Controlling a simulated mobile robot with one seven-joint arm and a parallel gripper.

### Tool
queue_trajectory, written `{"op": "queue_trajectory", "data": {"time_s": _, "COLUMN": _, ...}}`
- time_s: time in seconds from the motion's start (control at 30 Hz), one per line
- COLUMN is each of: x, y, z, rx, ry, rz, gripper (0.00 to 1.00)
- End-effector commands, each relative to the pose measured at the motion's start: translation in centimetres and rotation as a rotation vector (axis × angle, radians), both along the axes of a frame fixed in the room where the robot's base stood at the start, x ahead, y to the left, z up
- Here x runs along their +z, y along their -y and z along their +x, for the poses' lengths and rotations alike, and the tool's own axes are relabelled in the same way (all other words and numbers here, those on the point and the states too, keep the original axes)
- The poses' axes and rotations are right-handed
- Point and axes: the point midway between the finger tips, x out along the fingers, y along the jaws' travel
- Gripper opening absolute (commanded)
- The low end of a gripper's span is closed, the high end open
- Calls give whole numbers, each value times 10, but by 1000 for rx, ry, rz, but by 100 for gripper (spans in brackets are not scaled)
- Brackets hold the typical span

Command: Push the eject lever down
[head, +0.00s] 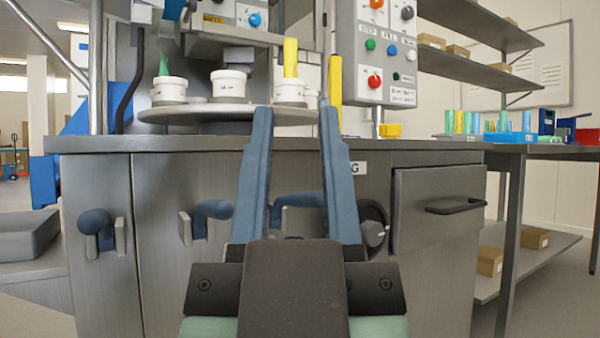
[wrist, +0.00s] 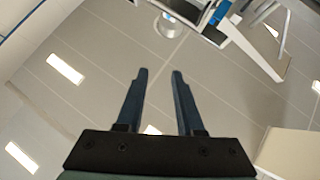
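My gripper (head: 297,112) is open, its two blue fingers apart with nothing between them. It appears in front of the filling machine's cabinet, with its fingertips overlapping the round turntable (head: 215,115) in the head view. In the wrist view my gripper (wrist: 160,71) is also open, against the ceiling. I cannot tell for sure which part is the eject lever. An upright yellow bar (head: 335,78) stands right of the turntable. Blue-knobbed handles show on the cabinet front at left (head: 95,222) and centre (head: 213,209); a third blue part (head: 300,199) is partly hidden behind my fingers.
White cups stand on the turntable, one with a green tip (head: 170,88) and one with a yellow tube (head: 290,60). A control panel (head: 376,50) with coloured buttons hangs above the counter. A drawer (head: 438,207) is shut at right. A side table (head: 505,148) holds coloured tubes.

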Motion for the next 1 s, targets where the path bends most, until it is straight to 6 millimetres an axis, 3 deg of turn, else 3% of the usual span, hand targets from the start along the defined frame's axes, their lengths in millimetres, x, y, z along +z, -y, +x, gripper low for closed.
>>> {"op": "queue_trajectory", "data": {"time_s": 0.03, "x": 16, "y": 0, "z": 0, "rx": 0, "ry": 0, "rz": 0, "gripper": 25}}
{"op": "queue_trajectory", "data": {"time_s": 0.17, "x": 50, "y": 0, "z": 0, "rx": 1, "ry": 0, "rz": 1, "gripper": 2}}
{"op": "queue_trajectory", "data": {"time_s": 0.2, "x": 62, "y": 0, "z": 0, "rx": 1, "ry": 0, "rz": 1, "gripper": 0}}
{"op": "queue_trajectory", "data": {"time_s": 0.8, "x": 265, "y": 0, "z": 0, "rx": 9, "ry": 0, "rz": 7, "gripper": 0}}
{"op": "queue_trajectory", "data": {"time_s": 1.0, "x": 303, "y": 0, "z": 0, "rx": 10, "ry": -1, "rz": 8, "gripper": 0}}
